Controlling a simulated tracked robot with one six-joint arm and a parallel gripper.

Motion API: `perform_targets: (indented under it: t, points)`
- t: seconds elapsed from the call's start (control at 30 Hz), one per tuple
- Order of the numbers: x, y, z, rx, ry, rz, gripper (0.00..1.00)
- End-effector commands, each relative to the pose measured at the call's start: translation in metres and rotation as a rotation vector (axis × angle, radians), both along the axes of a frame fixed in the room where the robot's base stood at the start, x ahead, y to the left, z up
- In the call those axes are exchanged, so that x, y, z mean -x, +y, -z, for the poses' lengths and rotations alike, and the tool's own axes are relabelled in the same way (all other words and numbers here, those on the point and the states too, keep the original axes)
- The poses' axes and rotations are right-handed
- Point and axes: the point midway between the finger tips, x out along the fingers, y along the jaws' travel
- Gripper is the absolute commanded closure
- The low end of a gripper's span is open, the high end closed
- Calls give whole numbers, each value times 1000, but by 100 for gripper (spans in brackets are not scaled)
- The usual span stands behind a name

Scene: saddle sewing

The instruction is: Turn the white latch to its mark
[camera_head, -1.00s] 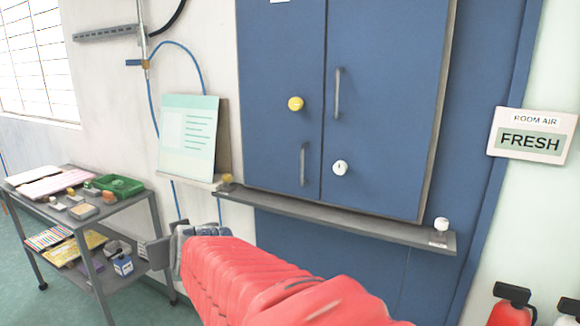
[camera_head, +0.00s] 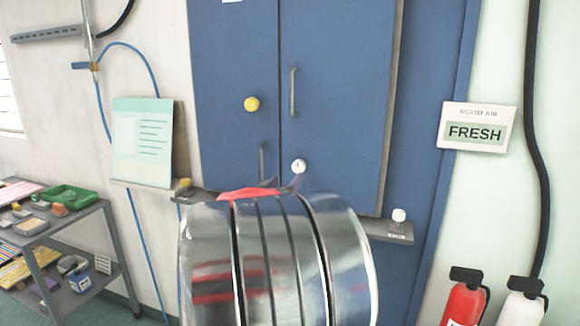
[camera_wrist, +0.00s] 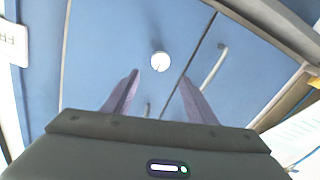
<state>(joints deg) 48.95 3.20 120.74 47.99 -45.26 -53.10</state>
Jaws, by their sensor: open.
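The white latch (camera_head: 299,166) is a small round knob on the right door of the blue cabinet (camera_head: 340,130), low and near the gap between the doors. In the wrist view the white latch (camera_wrist: 160,62) sits ahead of my gripper (camera_wrist: 158,88), between the lines of its two fingers and apart from them. A short dark line shows on its face. My gripper is open and empty. In the head view my gripper (camera_head: 278,186) is mostly hidden behind my arm, with its tip just below the latch. I cannot make out the latch's mark.
A yellow knob (camera_head: 252,104) is on the left door. Grey handles (camera_head: 293,92) stand out from both doors. A grey ledge (camera_head: 385,232) runs below the cabinet, with a white knob (camera_head: 399,215) at its right. A cart (camera_head: 60,235) is at left, extinguishers (camera_head: 465,300) at lower right.

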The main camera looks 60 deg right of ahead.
Motion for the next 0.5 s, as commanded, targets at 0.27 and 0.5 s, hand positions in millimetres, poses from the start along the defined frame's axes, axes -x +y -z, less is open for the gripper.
perform_targets:
  t: [0.27, 0.5]
  points:
    - [-2, -5, 1, -2, 0, -3, 48]
    - [-5, -30, 0, -2, -1, -2, 48]
